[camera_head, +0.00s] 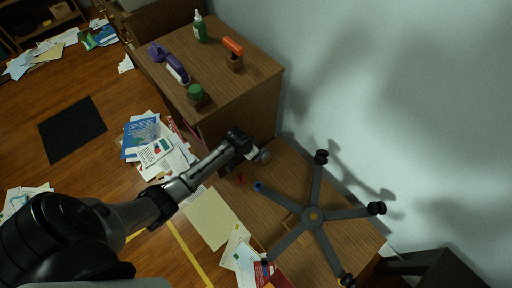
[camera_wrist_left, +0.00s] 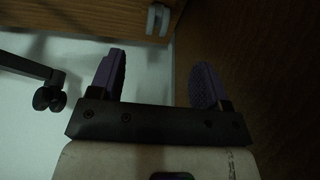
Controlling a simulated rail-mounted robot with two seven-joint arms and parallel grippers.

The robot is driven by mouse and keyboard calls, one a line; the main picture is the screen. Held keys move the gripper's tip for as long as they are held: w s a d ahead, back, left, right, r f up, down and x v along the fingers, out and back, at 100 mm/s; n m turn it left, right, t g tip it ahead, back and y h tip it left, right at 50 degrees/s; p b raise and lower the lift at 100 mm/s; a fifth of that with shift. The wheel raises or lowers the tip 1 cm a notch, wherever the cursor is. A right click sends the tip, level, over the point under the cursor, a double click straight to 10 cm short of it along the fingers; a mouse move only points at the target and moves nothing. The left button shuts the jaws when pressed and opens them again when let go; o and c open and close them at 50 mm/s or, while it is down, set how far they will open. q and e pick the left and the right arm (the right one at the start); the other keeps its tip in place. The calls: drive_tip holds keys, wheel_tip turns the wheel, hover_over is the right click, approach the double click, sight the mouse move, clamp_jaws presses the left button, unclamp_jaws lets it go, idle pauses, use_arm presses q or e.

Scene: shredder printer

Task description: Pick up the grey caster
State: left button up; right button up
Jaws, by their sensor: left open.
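The grey caster appears to be the small grey rounded piece (camera_head: 264,157) by the low wooden surface, beside the cabinet, in the head view. In the left wrist view a pale grey piece (camera_wrist_left: 157,20) at the board's edge, seen beyond and between the fingers, may be the same caster. My left gripper (camera_head: 254,154) reaches down beside the cabinet, close to the grey piece. Its two purple fingers (camera_wrist_left: 158,80) are apart with nothing between them. Whether the gripper touches the caster cannot be told. My right gripper is not in view.
An upturned chair base (camera_head: 313,216) with black casters lies right of my gripper, one leg ending in blue. A small red piece (camera_head: 240,180) lies nearby. The wooden cabinet (camera_head: 245,100) and pale wall (camera_head: 400,90) border the space. Papers (camera_head: 212,218) lie near my arm.

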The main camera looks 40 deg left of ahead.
sight(264, 152)
use_arm(q)
drive_tip(key=shift+t+h, duration=0.3)
drive_tip(key=shift+t, duration=0.6)
drive_tip(key=b+x, duration=0.1)
drive_tip(key=x, duration=0.2)
drive_tip(key=b+x, duration=0.2)
drive_tip(key=x, duration=0.1)
drive_tip(key=b+x, duration=0.2)
drive_tip(key=x, duration=0.1)
drive_tip(key=shift+w+a+f, duration=0.2)
drive_tip(key=shift+w+a, duration=0.1)
drive_tip(key=shift+w, duration=0.15)
drive_tip(key=shift+w+f+b, duration=0.2)
drive_tip(key=shift+f+b, duration=0.05)
drive_tip(key=shift+b, duration=0.15)
drive_tip(key=shift+w+d+f, duration=0.15)
drive_tip(key=shift+f, duration=0.05)
drive_tip(key=shift+w+f+b, duration=0.15)
drive_tip(key=shift+f+b, duration=0.3)
drive_tip(key=shift+b, duration=0.2)
drive_tip(key=b+x, duration=0.4)
drive_tip(key=shift+w, duration=0.2)
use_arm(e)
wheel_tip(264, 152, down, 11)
